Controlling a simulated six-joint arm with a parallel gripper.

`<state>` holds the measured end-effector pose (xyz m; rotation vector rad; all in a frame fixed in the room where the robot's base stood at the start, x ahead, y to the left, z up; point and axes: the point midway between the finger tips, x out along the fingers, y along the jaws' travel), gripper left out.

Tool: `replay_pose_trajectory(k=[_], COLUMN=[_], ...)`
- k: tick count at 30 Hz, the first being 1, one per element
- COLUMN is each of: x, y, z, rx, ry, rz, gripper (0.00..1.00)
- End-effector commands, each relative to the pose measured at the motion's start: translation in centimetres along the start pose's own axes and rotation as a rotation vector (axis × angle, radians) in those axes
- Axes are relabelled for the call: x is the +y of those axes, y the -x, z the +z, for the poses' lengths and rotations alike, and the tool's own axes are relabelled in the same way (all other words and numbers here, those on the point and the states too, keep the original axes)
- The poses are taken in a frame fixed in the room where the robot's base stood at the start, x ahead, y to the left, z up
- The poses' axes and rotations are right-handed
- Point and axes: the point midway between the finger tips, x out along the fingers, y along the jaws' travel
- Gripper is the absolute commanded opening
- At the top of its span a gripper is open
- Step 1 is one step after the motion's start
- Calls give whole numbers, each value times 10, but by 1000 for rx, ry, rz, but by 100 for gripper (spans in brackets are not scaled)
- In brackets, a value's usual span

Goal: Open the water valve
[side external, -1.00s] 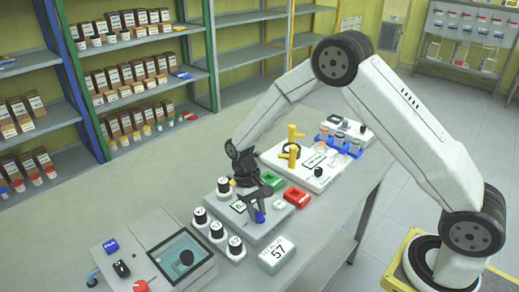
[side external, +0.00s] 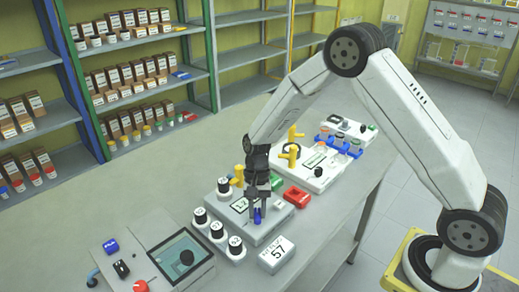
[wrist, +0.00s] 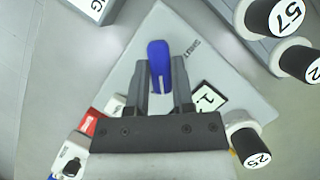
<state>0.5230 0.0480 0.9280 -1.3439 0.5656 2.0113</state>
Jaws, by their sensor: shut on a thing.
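A blue valve handle (wrist: 159,60) stands out from the top of a grey device (wrist: 225,75) in the wrist view. In the side view, the blue handle (side external: 257,217) shows just below my fingertips, at the front part of the grey device (side external: 277,222). My gripper (side external: 258,203) points down and is shut on the blue handle. In the wrist view, the fingers of my gripper (wrist: 160,80) lie on both sides of the handle. My fingers hide part of the handle and its base. No lettering saying water is readable.
A red block (side external: 297,197) lies close on the right. Yellow valves (side external: 293,135) stand behind on another device.

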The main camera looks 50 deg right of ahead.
Motion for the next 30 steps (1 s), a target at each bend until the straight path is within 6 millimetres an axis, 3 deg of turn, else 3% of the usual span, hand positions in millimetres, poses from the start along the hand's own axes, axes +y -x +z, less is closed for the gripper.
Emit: replay_pose_trajectory(k=[10,11,13,14,24,30], x=[-1,-1,-1,-1,0,0], y=[1,1,1,1,1,12], z=[-1,-1,-1,-1,0,0], rx=[3,3,3,2,1,2], ry=[-6,-6,-6,-6,-4,-3], rz=[-5,-5,-4,-4,-2,-3], gripper=[0,39,61,65,65,65])
